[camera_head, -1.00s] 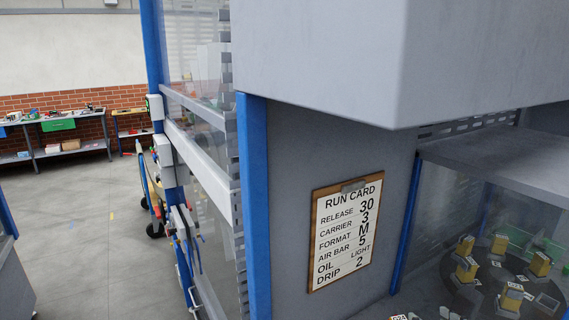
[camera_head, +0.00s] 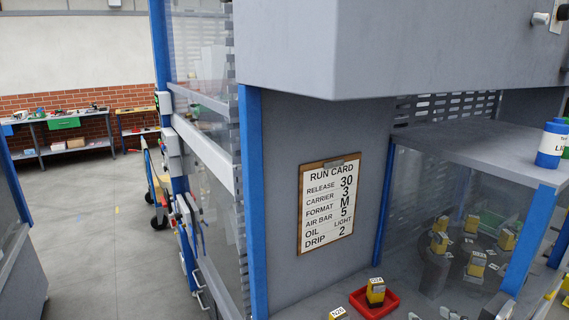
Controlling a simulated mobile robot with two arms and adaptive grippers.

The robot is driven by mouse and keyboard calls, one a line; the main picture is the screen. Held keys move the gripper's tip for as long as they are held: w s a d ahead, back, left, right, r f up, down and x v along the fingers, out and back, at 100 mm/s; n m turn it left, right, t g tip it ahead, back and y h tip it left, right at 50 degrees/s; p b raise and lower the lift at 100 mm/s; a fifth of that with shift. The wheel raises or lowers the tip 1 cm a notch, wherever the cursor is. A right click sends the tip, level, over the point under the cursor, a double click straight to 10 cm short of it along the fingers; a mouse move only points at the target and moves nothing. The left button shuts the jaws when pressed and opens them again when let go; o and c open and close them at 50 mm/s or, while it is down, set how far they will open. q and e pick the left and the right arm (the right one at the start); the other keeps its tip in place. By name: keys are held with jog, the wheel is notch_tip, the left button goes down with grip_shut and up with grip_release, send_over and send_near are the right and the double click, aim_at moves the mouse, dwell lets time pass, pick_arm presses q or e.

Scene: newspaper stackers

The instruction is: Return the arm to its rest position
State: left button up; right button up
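Neither of my arms nor grippers can be made out in the head view. The view faces a grey machine with blue posts. A run card (camera_head: 328,204) on a clipboard hangs on its grey panel and reads release 30, carrier 3, format M, air bar 5, oil light, drip 2.
A red tray (camera_head: 388,303) holding a yellow-and-dark block (camera_head: 376,291) sits on the machine's lower deck. Several similar blocks stand behind a clear panel. A blue-and-white container (camera_head: 551,145) stands on the grey shelf (camera_head: 480,150). Open floor (camera_head: 95,230) lies left, with workbenches (camera_head: 70,150) beyond.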

jog(key=s+a+f+g, duration=0.3)
jog(key=s+a+f, duration=0.3)
jog(key=s+f, duration=0.25)
jog(key=s+a+f+g+h, duration=0.1)
jog(key=s+a+f+g, duration=0.2)
jog(key=s, duration=0.6)
jog(key=s+a+f+g+h, duration=0.1)
jog(key=s+a+f+g, duration=0.2)
jog(key=s, duration=0.7)
notch_tip(320, 180, down, 31)
jog(key=s+g+b, duration=0.1)
jog(key=s+b, duration=0.1)
jog(key=b, duration=0.3)
pick_arm(q)
notch_tip(320, 180, down, 10)
jog(key=b, duration=0.5)
jog(key=shift+w, duration=0.2)
pick_arm(e)
jog(key=s+d+f, duration=0.1)
jog(key=s+f, duration=0.7)
jog(key=f, duration=0.3)
jog(key=s+d+f+g, duration=0.1)
jog(key=s+f, duration=0.8)
jog(key=f, duration=0.1)
jog(key=shift+d+f+n+g, duration=0.3)
jog(key=shift+d+f+n, duration=0.05)
jog(key=shift+n, duration=0.05)
